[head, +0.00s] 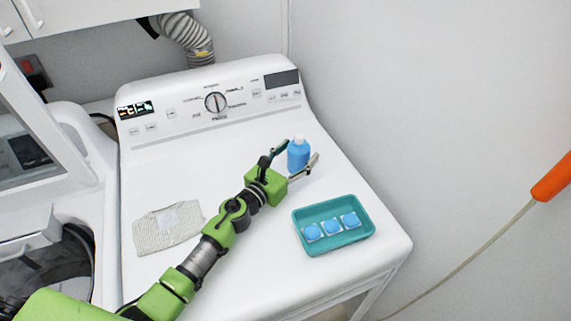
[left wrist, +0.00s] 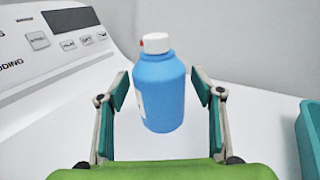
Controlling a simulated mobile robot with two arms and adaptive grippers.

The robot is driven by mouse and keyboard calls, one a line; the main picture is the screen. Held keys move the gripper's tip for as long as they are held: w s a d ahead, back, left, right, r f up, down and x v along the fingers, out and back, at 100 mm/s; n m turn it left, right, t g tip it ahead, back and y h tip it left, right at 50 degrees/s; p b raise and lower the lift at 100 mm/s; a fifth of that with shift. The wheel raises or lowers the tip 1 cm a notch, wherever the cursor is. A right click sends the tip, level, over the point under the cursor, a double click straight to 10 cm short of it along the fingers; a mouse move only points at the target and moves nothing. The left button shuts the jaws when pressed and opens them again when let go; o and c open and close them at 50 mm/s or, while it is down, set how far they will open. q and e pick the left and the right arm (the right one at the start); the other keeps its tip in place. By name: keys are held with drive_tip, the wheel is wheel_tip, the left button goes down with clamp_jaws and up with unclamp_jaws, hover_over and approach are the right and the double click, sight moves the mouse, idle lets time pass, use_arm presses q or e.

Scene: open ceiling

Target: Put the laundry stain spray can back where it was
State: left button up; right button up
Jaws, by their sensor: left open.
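The blue spray can (head: 299,155) with a white cap stands upright on the white dryer top, near its right edge below the control panel. In the left wrist view the can (left wrist: 160,95) is centred between the fingers, with a gap on both sides. My left gripper (head: 297,158) is open, with one finger on each side of the can. It also shows in the left wrist view (left wrist: 163,103). My right gripper is not in either view.
A teal tray (head: 369,228) with 3 blue-and-white pods (head: 333,227) sits at the dryer's front right. A folded grey cloth (head: 167,228) lies at the left. The control panel (head: 191,107) rises behind. An open washer (head: 97,178) stands at the left. A wall is close on the right.

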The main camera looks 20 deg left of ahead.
use_arm(q)
drive_tip(key=b+v, duration=0.1)
drive_tip(key=v, duration=0.9)
drive_tip(key=shift+s+a+f, duration=0.15)
drive_tip(key=shift+s+a+b, duration=0.2)
drive_tip(key=shift+s+b, duration=0.15)
drive_tip(key=shift+s, duration=0.35)
